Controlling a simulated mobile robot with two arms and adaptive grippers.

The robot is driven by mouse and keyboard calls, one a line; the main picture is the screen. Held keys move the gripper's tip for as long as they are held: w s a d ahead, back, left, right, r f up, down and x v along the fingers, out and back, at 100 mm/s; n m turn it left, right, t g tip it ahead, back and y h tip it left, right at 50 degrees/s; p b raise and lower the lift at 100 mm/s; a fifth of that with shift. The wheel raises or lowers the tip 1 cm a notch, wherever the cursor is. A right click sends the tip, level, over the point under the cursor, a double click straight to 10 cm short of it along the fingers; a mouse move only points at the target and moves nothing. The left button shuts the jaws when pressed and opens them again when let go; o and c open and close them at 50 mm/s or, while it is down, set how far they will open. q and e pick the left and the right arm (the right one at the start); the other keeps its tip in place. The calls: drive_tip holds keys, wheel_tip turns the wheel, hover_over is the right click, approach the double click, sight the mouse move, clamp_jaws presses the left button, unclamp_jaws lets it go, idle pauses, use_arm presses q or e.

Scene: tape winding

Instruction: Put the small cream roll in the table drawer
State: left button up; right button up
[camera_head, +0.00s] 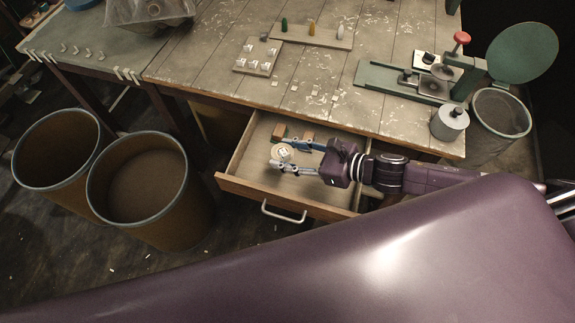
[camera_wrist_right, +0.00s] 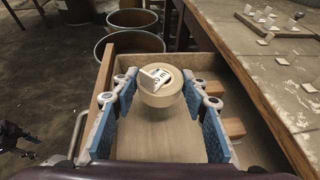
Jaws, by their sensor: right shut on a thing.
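The small cream roll (camera_head: 283,151) has a white label with dark marks on its face; it also shows in the wrist view (camera_wrist_right: 163,97). My right gripper (camera_head: 286,156) is shut on the roll, with one blue-padded finger on each side. The gripper holds the roll over the inside of the table drawer (camera_head: 236,184), which is pulled open. Part of the drawer's right side is hidden behind my right arm. In the wrist view, the drawer (camera_wrist_right: 103,72) lies around and below the fingers.
Small wooden blocks (camera_wrist_right: 235,128) lie along one side inside the drawer. Two open brown drums (camera_head: 145,185) stand left of the drawer. The worktable (camera_head: 215,50) above carries trays, scraps and a green press (camera_head: 400,80). A mesh bin (camera_head: 500,115) stands at right.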

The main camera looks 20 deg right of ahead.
wheel_tip(320, 180, down, 6)
drive_tip(key=shift+f, duration=0.2)
idle(0.3)
drive_tip(key=shift+f+b, duration=0.6)
drive_tip(key=shift+b, duration=0.1)
drive_tip(key=o, duration=1.1)
drive_tip(key=shift+o, duration=0.2)
drive_tip(key=shift+r, duration=0.3)
drive_tip(key=v, duration=1.2)
drive_tip(key=shift+r+p, duration=0.3)
